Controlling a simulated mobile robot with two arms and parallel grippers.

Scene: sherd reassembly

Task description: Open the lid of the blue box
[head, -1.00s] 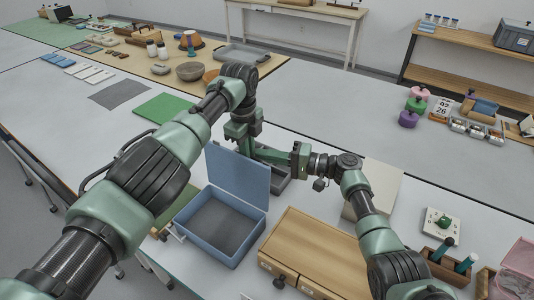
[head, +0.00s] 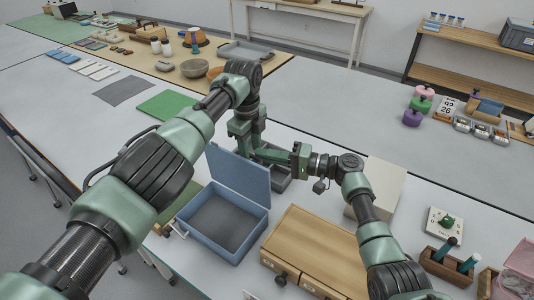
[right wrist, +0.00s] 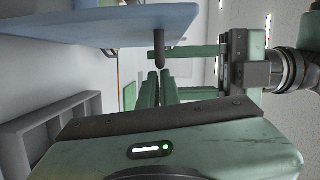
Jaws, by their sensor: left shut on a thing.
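The blue box (head: 236,254) stands open on the table. Its lid (head: 240,176) stands up at the back edge. The box looks empty, with a dark grey floor. My left gripper (head: 245,135) is behind the lid, its fingertips mostly hidden; it is shut on the lid's handle. My right gripper (head: 272,155) points left behind the lid. In the right wrist view the lid (right wrist: 110,25) spans the top, with the dark handle (right wrist: 159,48) hanging below it. The right fingers (right wrist: 160,85) lie close together just short of the handle; their exact opening is unclear.
A wooden drawer case (head: 312,252) stands right of the box, and a pale box (head: 375,188) behind it. A green mat (head: 168,104) and grey mat (head: 123,90) lie behind my left arm. Free table lies at the back right.

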